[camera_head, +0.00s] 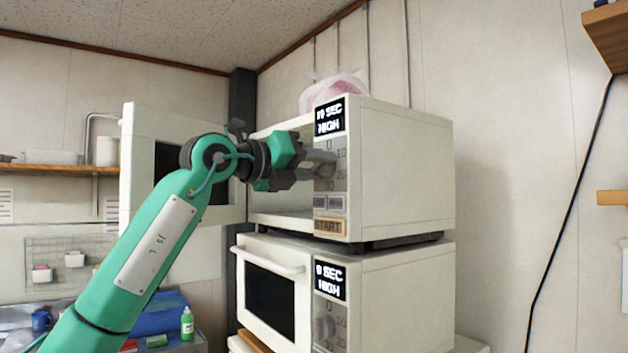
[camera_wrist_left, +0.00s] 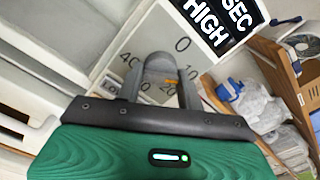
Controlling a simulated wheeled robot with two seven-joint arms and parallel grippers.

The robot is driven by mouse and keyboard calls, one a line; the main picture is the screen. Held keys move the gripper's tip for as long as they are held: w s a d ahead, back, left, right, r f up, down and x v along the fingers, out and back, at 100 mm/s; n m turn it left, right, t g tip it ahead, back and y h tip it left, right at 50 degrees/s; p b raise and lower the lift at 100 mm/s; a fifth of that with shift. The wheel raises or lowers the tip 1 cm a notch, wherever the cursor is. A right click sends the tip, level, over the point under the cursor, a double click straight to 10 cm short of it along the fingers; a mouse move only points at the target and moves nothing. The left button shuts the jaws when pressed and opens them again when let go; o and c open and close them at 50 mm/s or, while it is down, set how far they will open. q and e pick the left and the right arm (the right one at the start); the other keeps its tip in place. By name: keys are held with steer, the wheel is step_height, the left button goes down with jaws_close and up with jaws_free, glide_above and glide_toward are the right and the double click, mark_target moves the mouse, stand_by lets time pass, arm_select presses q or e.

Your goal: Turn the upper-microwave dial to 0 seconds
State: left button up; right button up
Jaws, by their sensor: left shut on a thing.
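The upper microwave (camera_head: 405,165) stands on the lower one, its door (camera_head: 140,170) swung open to the left. Its black display (camera_head: 329,116) reads a number of seconds, hard to make out, above HIGH. The grey upper-microwave dial (camera_wrist_left: 158,66) sits below the display, with 0, 10, 20 and 40 marks around it in the left wrist view. My left gripper (camera_head: 322,164) reaches across the open front and is shut on the dial, a finger on either side of it. In the head view the gripper mostly hides the dial. My right gripper is not in view.
The lower microwave (camera_head: 400,300) is closed, with its own display (camera_head: 330,279) and dial (camera_head: 325,327). START (camera_head: 329,226) is below the upper dial. A pinkish plastic bag (camera_head: 335,88) lies on top. A shelf (camera_head: 60,170) is at the left wall.

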arm_select(q)
steer(key=n+b, duration=0.2)
steer(key=n, duration=0.1)
steer(key=shift+n, duration=0.3)
steer(key=shift+n+b, duration=0.5)
steer(key=shift+b, duration=0.1)
steer(key=shift+r+n+b, duration=0.1)
steer(key=shift+n+b, duration=0.5)
steer(key=shift+n, duration=0.3)
steer(key=shift+n+b, duration=0.8)
steer(key=shift+n, duration=0.4)
steer(key=shift+r+n+b, duration=0.15)
steer(key=shift+n+b, duration=0.65)
steer(key=shift+n, duration=0.6)
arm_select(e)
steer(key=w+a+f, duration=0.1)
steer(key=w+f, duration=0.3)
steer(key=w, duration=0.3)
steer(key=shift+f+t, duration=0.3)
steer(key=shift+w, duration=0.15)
arm_select(q)
steer(key=o, duration=1)
